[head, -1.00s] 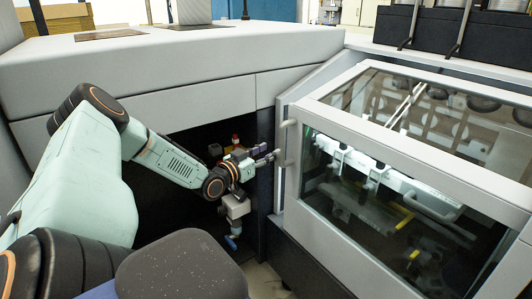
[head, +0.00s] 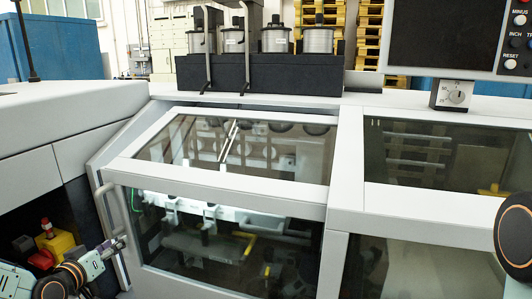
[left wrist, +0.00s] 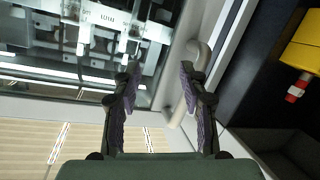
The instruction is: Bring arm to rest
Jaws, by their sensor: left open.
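My left gripper (head: 118,243) is at the lower left of the head view, beside the left edge of the machine's guard door. In the left wrist view its two fingers (left wrist: 160,82) stand apart with nothing between them. The grey door handle (left wrist: 192,88) shows close by the right finger in that view; I cannot tell whether they touch. The handle also shows in the head view (head: 101,196). The clear guard door (head: 225,205) looks closed. Part of my right arm shows at the right edge of the head view; its gripper is out of view.
A dark recess left of the door holds a yellow box with a red knob (head: 58,243). A control panel (head: 455,38) and a dial (head: 457,95) are at the upper right. Metal canisters (head: 235,40) stand on a black block behind. The machine front limits room ahead.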

